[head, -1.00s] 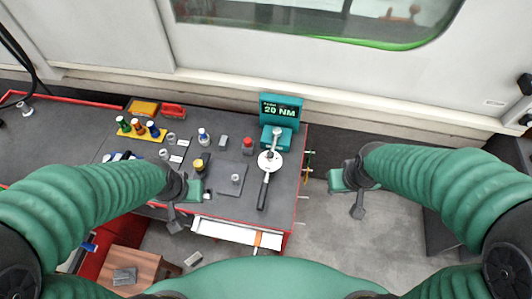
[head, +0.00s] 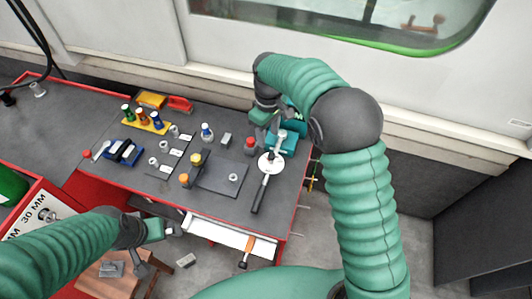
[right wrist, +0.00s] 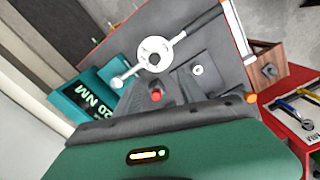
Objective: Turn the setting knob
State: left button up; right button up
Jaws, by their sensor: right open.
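A teal tester (head: 290,140) with a display stands at the table's right back. In the right wrist view the display (right wrist: 95,98) reads 20 NM. A torque wrench with a white disc (head: 270,163) and black handle lies in front of it. A red-topped knob (head: 250,143) stands just left of the tester; it also shows in the right wrist view (right wrist: 156,96). I cannot tell for sure which part is the setting knob. My right gripper (head: 268,116) is open above the tester's left side, partly hiding it. My left gripper (head: 160,240) is low before the table; its jaws are unclear.
The dark table (head: 215,128) has a red edge. Several colored-cap bottles stand in a yellow rack (head: 150,122) at the left back. A grey plate (head: 222,177) lies left of the wrench. An open white drawer (head: 225,233) juts out in front. A wall stands close behind.

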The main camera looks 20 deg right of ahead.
aim_at(272, 155)
jog(key=f, duration=0.3)
jog(key=d+f, duration=0.1)
jog(key=f, duration=0.2)
jog(key=d+f, duration=0.1)
jog(key=f, duration=0.3)
jog(key=shift+d, duration=0.2)
jog(key=shift+a+f, duration=0.15)
jog(key=shift+f, duration=0.1)
jog(key=shift+a, duration=0.6)
jog(key=shift+c, duration=0.9)
jog(key=shift+s+d, duration=0.1)
jog(key=shift+d, duration=0.4)
grip_shut()
pick_arm(q)
jog(key=shift+d+r, duration=0.3)
jog(key=shift+d, duration=0.5)
pick_arm(e)
jog(key=shift+a, duration=0.1)
